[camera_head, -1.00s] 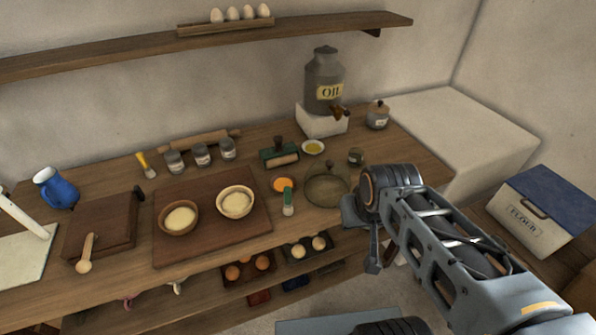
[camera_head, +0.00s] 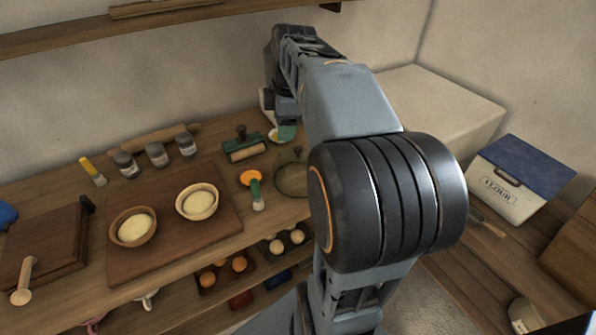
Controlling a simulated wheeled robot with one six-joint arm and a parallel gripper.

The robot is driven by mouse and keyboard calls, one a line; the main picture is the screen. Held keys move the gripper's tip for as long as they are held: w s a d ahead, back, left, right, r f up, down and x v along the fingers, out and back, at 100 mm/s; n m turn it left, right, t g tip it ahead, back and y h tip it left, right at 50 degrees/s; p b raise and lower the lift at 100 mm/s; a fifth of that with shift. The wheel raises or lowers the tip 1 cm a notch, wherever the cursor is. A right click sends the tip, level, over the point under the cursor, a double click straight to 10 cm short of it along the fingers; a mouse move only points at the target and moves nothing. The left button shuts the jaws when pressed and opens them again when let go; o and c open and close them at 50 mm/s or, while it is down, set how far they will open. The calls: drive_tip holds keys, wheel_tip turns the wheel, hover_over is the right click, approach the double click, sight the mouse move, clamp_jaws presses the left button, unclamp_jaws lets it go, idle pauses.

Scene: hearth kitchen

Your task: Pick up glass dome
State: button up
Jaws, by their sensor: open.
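The glass dome (camera_head: 291,180) is a low, clear, see-through cover with a dark knob on top. It stands on the wooden counter (camera_head: 225,263) at right of centre, and my arm hides its right edge. My gripper (camera_head: 285,125) is open beyond and above the dome in the picture, close to the small bowl of yellow oil (camera_head: 274,137). It appears apart from the dome. My arm crosses in front and hides much of the gripper, so the fingers show only in part.
A green-handled brush (camera_head: 256,190) and an orange dish (camera_head: 249,176) lie just left of the dome. A roller with a green holder (camera_head: 243,143) is behind them. Two dough bowls (camera_head: 133,228) (camera_head: 197,202) sit on a board. A flour bin (camera_head: 508,185) is at right.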

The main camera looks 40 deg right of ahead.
sight(299, 146)
drive_tip(key=w+d+n+b, duration=0.1)
drive_tip(key=d+n+b, duration=0.1)
drive_tip(key=d+n, duration=0.4)
drive_tip(key=shift+m+y, duration=0.3)
drive_tip(key=shift+m, duration=0.1)
drive_tip(key=x, duration=0.4)
drive_tip(key=d+x, duration=0.1)
drive_tip(key=x, duration=0.3)
drive_tip(key=d+x, duration=0.1)
drive_tip(key=x, duration=0.4)
drive_tip(key=shift+s+f+b, duration=0.15)
drive_tip(key=shift+f+b, duration=0.1)
drive_tip(key=shift+b, duration=0.15)
clamp_jaws()
drive_tip(key=shift+r, duration=0.1)
